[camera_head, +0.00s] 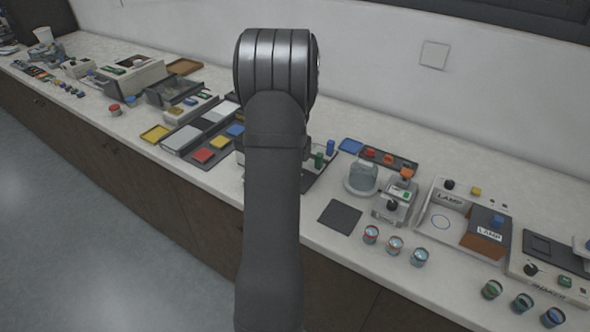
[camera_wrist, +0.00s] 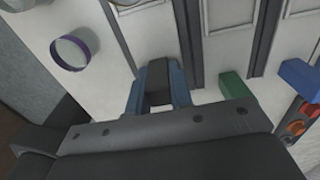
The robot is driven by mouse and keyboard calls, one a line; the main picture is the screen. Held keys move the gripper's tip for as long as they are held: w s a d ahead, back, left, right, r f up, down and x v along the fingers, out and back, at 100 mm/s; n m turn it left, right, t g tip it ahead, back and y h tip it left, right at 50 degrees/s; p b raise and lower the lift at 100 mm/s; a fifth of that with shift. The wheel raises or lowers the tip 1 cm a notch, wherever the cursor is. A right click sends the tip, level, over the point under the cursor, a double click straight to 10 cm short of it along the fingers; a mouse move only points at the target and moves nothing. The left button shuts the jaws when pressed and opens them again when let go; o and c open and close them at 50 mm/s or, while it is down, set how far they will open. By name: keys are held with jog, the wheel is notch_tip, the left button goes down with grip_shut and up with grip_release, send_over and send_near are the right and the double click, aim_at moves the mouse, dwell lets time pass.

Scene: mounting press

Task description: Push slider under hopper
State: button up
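In the wrist view my gripper (camera_wrist: 158,90) has its two blue fingers on either side of a dark block (camera_wrist: 158,74), with no clear gap. The block stands on a pale panel with dark channels (camera_wrist: 230,35); it may be the slider's handle, but I cannot tell for sure. A round cup-like part with a purple rim (camera_wrist: 72,50) is at the upper left. I cannot identify a hopper for certain. In the head view my arm hides the gripper and most of this device.
A green block (camera_wrist: 235,85) and a blue block (camera_wrist: 298,76) stand right of my gripper; they also seem to show beside my arm in the head view (camera_head: 319,160). A dark square mat (camera_head: 340,217) lies to the right. Several jars stand near the counter's front edge.

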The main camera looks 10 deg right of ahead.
grip_shut()
jog(key=w+a, duration=0.5)
jog(key=shift+w+a+r, duration=0.1)
jog(key=shift+w+a, duration=0.2)
jog(key=shift+a, duration=0.05)
jog(key=o, duration=0.6)
grip_release()
notch_tip(320, 180, up, 17)
jog(key=shift+r, duration=0.2)
